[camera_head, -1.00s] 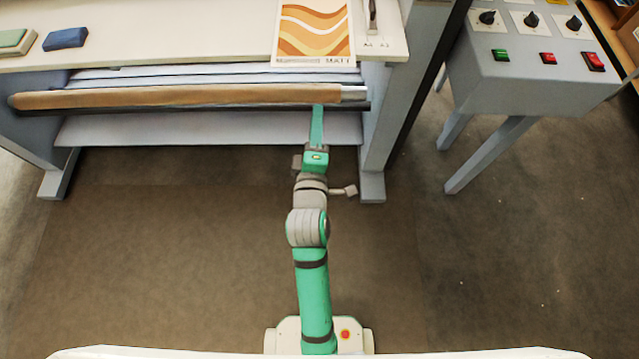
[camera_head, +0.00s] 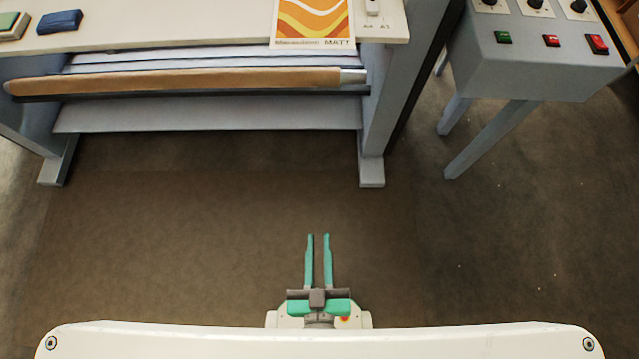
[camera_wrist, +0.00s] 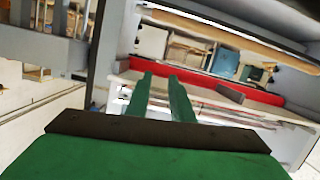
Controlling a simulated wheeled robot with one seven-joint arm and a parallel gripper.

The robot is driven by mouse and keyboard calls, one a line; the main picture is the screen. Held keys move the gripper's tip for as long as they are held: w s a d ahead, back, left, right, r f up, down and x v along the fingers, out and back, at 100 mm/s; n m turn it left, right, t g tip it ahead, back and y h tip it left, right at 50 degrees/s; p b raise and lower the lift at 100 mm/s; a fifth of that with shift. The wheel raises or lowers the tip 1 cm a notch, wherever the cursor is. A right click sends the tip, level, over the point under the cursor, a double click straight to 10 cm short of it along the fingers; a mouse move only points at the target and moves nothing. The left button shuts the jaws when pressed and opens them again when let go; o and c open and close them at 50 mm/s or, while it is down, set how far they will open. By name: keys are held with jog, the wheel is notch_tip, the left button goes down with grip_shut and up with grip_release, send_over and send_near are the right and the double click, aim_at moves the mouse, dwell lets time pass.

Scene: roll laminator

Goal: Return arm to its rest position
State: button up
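My gripper (camera_head: 318,238) is at the bottom middle of the head view, drawn in close over my base. Its two green fingers point up the picture towards the laminator. They stand apart with a narrow gap between them, and nothing is held. In the wrist view, both green fingers (camera_wrist: 160,92) show with a gap between them and nothing in it. Most of my arm is hidden behind or below the gripper in the head view.
The laminator table (camera_head: 150,36) with a brown roll (camera_head: 180,82) below it stands beyond open floor (camera_head: 200,230). A printed sheet (camera_head: 312,22) lies on the table. A grey control box (camera_head: 540,68) on legs is at the upper right.

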jog(key=shift+s+d+r+m, duration=0.1)
jog(key=shift+s+r+m, duration=0.1)
jog(key=shift+s+m, duration=0.75)
